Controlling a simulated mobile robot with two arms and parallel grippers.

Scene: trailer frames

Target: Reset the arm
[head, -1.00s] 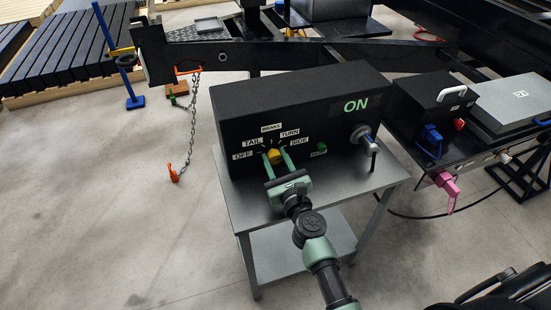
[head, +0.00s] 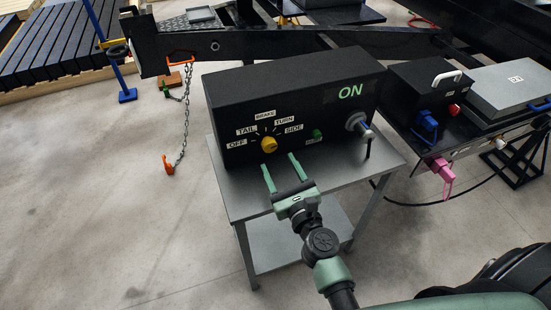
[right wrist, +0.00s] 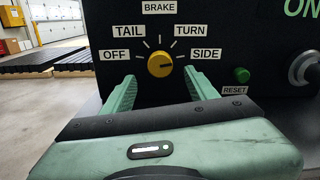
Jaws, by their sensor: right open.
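My right gripper (head: 282,174) is open and empty in front of the black control box, its green fingers pointing at the yellow knob (head: 268,144) but apart from it. In the right wrist view, the knob (right wrist: 160,64) shows between and beyond the two fingertips (right wrist: 160,85). Labels OFF, TAIL, BRAKE, TURN and SIDE ring the knob, and its dark mark points towards SIDE. The black control box (head: 235,105) stands on a grey metal table and shows a green ON. A green RESET button (right wrist: 241,75) sits right of the knob. My left gripper is not in view.
The grey table (head: 375,165) has a lower shelf. A chain (head: 184,125) hangs from the trailer frame.

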